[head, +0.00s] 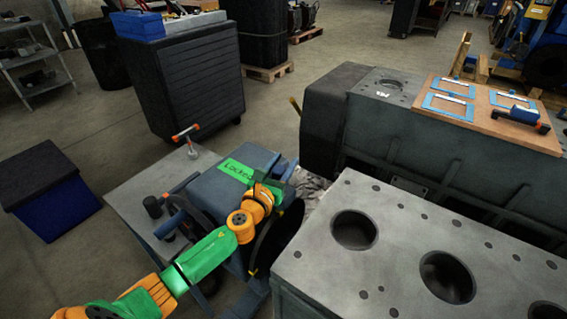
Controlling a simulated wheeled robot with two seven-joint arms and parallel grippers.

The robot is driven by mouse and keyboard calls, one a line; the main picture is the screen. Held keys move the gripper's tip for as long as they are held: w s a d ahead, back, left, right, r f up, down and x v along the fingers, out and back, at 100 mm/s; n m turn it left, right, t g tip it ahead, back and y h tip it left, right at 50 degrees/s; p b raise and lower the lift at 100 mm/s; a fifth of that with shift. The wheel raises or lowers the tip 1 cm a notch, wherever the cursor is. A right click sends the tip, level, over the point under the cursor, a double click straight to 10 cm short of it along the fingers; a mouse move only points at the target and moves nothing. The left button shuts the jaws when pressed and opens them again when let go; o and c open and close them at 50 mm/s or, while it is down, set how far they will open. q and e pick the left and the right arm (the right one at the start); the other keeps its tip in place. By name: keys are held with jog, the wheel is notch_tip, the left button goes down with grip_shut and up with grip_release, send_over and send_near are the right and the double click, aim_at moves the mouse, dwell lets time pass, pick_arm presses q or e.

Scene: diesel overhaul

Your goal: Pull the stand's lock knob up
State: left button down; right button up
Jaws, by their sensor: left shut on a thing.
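The stand (235,185) is a blue-grey block with a green label (238,170) reading "Locked" on its top. My left arm reaches in from the lower left. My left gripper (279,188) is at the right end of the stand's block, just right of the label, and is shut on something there. The lock knob is hidden behind the gripper, so I cannot make out its shape or height. My right gripper is not in view.
A grey bench top (150,190) with a T-handled tool (187,140) adjoins the stand on the left. A large engine block (410,235) with round bores stands close on the right. A wooden board (490,115) with blue frames lies behind it. Open floor lies at the left.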

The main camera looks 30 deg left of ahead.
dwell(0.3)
pick_arm(q)
notch_tip(320, 180, up, 4)
jog(key=p, duration=0.4)
jog(key=shift+w, duration=0.1)
jog(key=shift+c, duration=2.3)
grip_release()
jog(key=shift+r, duration=0.1)
jog(key=shift+o, duration=0.4)
jog(key=s, duration=0.7)
jog(key=shift+d, duration=0.2)
